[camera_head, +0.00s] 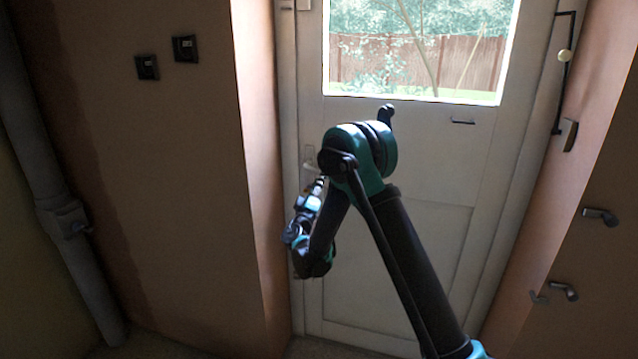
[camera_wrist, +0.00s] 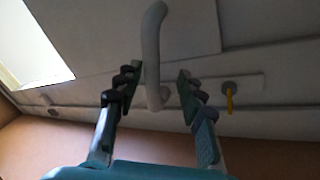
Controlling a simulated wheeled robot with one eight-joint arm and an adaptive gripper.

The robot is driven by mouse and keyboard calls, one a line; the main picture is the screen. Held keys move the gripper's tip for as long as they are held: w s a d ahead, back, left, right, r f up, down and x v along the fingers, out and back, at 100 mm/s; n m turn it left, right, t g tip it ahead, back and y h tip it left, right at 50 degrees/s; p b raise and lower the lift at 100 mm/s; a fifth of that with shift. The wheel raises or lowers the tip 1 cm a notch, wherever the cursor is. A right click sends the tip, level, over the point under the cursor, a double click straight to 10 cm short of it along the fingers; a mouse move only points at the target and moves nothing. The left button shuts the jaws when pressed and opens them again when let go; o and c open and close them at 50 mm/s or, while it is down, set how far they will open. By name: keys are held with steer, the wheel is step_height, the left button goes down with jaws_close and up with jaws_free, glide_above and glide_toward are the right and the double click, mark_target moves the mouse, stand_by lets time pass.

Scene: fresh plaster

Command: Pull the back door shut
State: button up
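The back door (camera_head: 400,150) is pale, with a window in its upper half. It looks in or close to its frame; I cannot tell whether it is fully shut. Its pale lever handle (camera_head: 309,165) is at the door's left edge, just beyond my gripper (camera_head: 318,186). In the wrist view the handle (camera_wrist: 152,50) runs between the two fingers of my gripper (camera_wrist: 159,88). The fingers are apart, one on each side of the handle's end, and a gap shows on both sides. My arm hides part of the door's middle and lower left.
A key with a yellow tag (camera_wrist: 229,98) sits in the lock plate beside the handle. Two dark switches (camera_head: 170,57) are on the left wall, near a grey pipe (camera_head: 65,215). Several hooks (camera_head: 600,216) stick out of the right wall. Wall reveals flank the door closely.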

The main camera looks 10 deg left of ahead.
steer(key=v, duration=0.7)
steer(key=shift+s, duration=0.2)
steer(key=shift+f, duration=0.1)
